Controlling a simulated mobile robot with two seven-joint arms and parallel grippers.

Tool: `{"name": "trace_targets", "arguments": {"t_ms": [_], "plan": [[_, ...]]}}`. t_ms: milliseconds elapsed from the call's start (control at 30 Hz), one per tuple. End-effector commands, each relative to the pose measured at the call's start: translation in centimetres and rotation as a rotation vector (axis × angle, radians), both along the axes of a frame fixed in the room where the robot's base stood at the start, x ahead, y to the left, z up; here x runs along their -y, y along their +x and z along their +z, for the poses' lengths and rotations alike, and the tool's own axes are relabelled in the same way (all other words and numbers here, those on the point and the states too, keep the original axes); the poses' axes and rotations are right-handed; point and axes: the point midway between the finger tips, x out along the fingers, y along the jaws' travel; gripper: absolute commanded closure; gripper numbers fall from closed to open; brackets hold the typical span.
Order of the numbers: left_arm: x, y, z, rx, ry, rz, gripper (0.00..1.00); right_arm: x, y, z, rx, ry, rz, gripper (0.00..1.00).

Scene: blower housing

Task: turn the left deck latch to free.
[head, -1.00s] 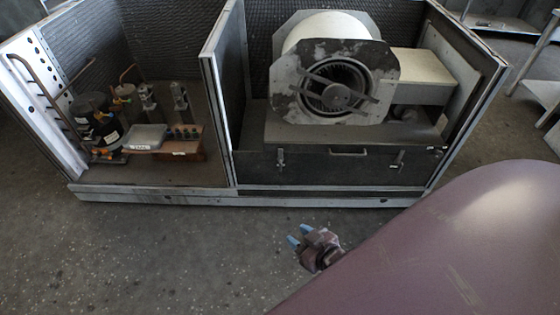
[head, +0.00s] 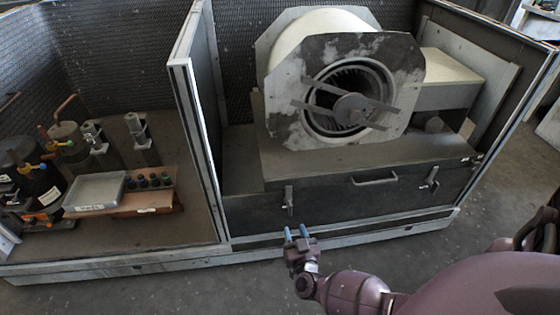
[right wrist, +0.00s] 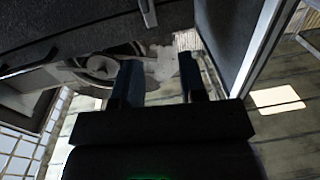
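The left deck latch (head: 288,200) is a small metal lever on the left part of the dark front panel (head: 335,200) below the blower. Its handle looks roughly upright. A similar right latch (head: 430,180) looks tilted. My right gripper (head: 295,233) has blue fingers pointing up toward the left latch, just below it in the head view. The fingers are apart and empty, and they look clear of the latch. The right wrist view shows the gap between the fingers (right wrist: 160,82). A pale metal piece at its top edge (right wrist: 148,12) is unclear. My left gripper is not in view.
The blower (head: 340,90) sits on the deck behind the panel. A pull handle (head: 375,178) lies between the latches. An upright divider (head: 195,120) separates the left bay, which holds valves, canisters and a grey box (head: 95,190). A lower sill (head: 200,256) runs along the front.

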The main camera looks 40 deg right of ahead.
Motion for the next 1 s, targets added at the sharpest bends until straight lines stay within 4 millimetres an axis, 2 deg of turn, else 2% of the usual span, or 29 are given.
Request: {"name": "trace_targets", "arguments": {"t_ms": [33, 133, 367, 800, 1000], "plan": [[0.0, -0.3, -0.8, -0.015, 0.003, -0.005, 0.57, 0.4, -0.5, -1.9, -0.020, -0.006, -0.023, 0.62], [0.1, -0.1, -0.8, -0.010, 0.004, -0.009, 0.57, 0.9, -0.3, -2.5, -0.025, -0.016, -0.054, 0.62], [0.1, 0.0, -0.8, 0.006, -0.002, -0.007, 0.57, 2.0, 1.2, -2.5, -0.021, -0.019, -0.067, 0.62], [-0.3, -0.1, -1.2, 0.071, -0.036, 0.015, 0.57, 5.6, 7.2, -2.7, -0.024, -0.020, -0.065, 0.62], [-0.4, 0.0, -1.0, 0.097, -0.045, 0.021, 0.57, 6.6, 8.7, -2.6, -0.022, -0.019, -0.066, 0.62]]}}
